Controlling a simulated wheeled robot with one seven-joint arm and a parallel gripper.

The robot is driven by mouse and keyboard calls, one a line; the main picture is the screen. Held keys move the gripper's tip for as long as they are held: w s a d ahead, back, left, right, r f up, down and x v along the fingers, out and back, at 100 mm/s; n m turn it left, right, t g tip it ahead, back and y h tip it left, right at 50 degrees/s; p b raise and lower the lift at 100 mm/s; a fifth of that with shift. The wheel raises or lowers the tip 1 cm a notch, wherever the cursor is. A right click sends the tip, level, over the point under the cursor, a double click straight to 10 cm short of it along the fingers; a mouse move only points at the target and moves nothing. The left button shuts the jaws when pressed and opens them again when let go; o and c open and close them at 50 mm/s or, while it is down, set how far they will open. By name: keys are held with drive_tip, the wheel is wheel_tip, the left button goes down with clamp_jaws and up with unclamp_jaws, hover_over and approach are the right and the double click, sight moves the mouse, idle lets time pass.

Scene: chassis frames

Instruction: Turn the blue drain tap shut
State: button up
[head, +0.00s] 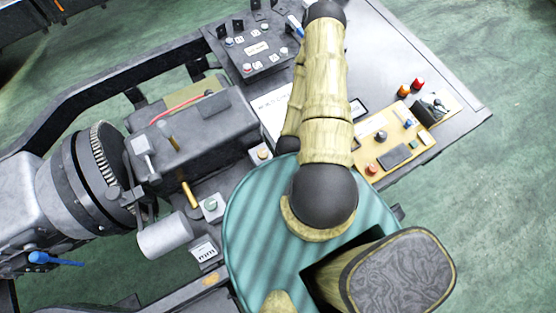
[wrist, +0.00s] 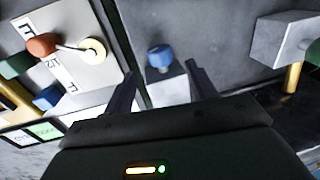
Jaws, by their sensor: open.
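A blue lever-like handle (head: 45,259), which looks like the drain tap, sticks out sideways at the lower left in the head view, by the pale grey housing (head: 22,205). In the wrist view my gripper (wrist: 160,82) is open, with its two dark fingers apart and nothing held. Beyond and between the fingertips is a round blue knob (wrist: 160,57) on a pale grey block. I cannot tell whether this knob is the blue handle in the head view. My gripper itself is hidden in the head view.
The wrist view shows a red knob (wrist: 42,45) on a labelled panel at left and a grey box (wrist: 283,38) near a brass post (wrist: 292,77) at right. Open green floor (head: 55,290) lies below the handle.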

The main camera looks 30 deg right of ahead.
drive_tip(key=f, duration=0.1)
drive_tip(key=f+p, duration=0.1)
drive_tip(key=f, duration=0.3)
drive_tip(key=shift+a+f, duration=0.1)
drive_tip(key=shift+a, duration=0.2)
drive_tip(key=shift+s+a+f, duration=0.1)
drive_tip(key=shift+a+f, duration=0.15)
drive_tip(key=shift+f, duration=0.4)
drive_tip(key=shift+d, duration=0.1)
drive_tip(key=c, duration=1)
